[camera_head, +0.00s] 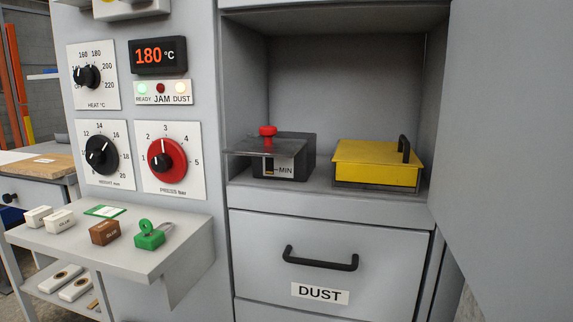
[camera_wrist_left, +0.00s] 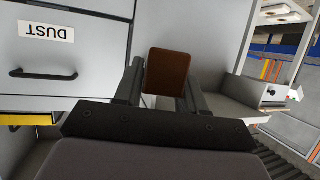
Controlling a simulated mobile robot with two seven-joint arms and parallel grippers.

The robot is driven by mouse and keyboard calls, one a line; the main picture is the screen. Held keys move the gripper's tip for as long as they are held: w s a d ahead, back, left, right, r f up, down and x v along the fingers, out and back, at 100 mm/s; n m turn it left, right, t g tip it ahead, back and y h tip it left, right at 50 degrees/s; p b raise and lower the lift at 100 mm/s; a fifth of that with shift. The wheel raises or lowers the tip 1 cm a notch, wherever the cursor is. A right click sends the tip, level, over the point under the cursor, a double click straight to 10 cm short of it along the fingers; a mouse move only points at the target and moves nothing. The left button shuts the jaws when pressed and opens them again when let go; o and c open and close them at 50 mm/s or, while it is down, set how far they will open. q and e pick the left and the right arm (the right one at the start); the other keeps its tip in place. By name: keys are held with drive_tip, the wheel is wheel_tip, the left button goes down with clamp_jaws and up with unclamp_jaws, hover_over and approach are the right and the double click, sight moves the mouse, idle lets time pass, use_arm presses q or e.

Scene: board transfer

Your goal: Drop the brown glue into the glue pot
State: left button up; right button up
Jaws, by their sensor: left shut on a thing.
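My left gripper (camera_wrist_left: 163,85) shows only in the left wrist view. It is shut on a brown block (camera_wrist_left: 168,70), seemingly brown glue, held between its fingers in front of the grey cabinet. In the head view another brown glue block (camera_head: 104,232) lies on the side shelf. The glue pot (camera_head: 297,160) appears to be the dark box with a MIN window in the cabinet recess. A flat plate with a red knob (camera_head: 267,131) lies over it and juts out left; I cannot tell how far the pot is open. My right gripper is not in view.
A yellow box with a black handle (camera_head: 376,162) stands right of the pot. Below is the DUST drawer (camera_head: 330,245), shut. The side shelf (camera_head: 150,262) also holds white blocks (camera_head: 60,221) and a green tagged lock (camera_head: 150,236). A grey panel (camera_head: 510,120) bounds the recess on the right.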

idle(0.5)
use_arm(q)
wheel_tip(320, 180, up, 3)
drive_tip(key=shift+f, duration=0.1)
drive_tip(key=shift+a, duration=0.15)
